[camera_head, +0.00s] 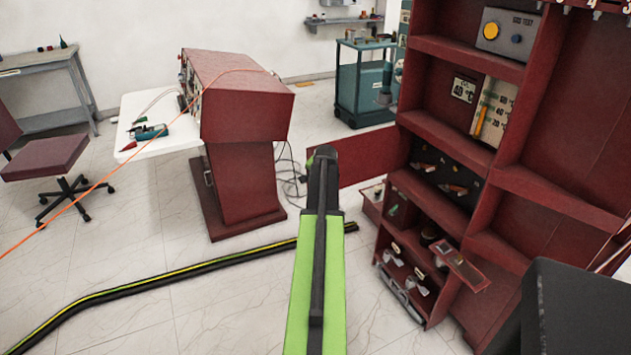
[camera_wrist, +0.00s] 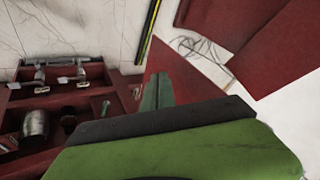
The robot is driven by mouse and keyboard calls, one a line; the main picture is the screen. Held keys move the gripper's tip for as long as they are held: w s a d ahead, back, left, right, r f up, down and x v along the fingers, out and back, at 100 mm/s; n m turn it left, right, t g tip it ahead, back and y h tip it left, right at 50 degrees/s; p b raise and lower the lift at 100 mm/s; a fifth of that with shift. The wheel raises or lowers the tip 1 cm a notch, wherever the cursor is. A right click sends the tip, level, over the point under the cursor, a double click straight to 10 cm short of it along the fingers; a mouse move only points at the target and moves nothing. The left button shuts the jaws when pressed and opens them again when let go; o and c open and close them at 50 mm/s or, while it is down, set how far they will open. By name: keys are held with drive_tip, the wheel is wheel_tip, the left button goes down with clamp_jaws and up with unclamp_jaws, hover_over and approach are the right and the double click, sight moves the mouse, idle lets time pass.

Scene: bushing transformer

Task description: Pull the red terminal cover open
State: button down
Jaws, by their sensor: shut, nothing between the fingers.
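A flat red panel (camera_head: 362,154), which looks like the terminal cover, sticks out to the left from the tall red cabinet (camera_head: 512,185). In the head view, the end of my arm overlaps the panel's left end. My gripper (camera_wrist: 158,92) shows in the wrist view as dark green fingers, shut with nothing between them, in front of the red panel (camera_wrist: 182,75). I cannot tell whether the fingers touch it. My own green and black arm hides part of the view below the fingers.
The cabinet's lower shelves hold small fittings, and a small red flap (camera_head: 460,266) juts out there. A red console (camera_head: 240,120) stands to the left beside a white table (camera_head: 150,115). A black and yellow cable strip (camera_head: 170,275) crosses the floor.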

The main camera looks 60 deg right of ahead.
drive_tip(key=a+f+p+v, duration=0.1)
drive_tip(key=a+p+v, duration=0.1)
drive_tip(key=p+v, duration=0.8)
drive_tip(key=w+a+n+t+y+b, duration=0.2)
drive_tip(key=w+a+n, duration=0.3)
drive_tip(key=w+a, duration=1.55)
drive_tip(key=w+a+n+y, duration=0.1)
drive_tip(key=w+a+n, duration=0.1)
drive_tip(key=w+a, duration=0.5)
drive_tip(key=w+a+n+y, duration=0.1)
drive_tip(key=w+a+n, duration=0.15)
drive_tip(key=a, duration=0.95)
drive_tip(key=s+a+f+n+g+y, duration=0.1)
drive_tip(key=a+n, duration=0.2)
drive_tip(key=a, duration=1)
drive_tip(key=s+a+f+n+g+y, duration=0.1)
drive_tip(key=a+f+n+g, duration=0.15)
drive_tip(key=a, duration=0.95)
drive_tip(key=s+a+n+g, duration=0.2)
drive_tip(key=s+n, duration=0.3)
drive_tip(key=s, duration=0.4)
drive_tip(key=shift+s+a+g, duration=0.35)
drive_tip(key=shift+a, duration=0.15)
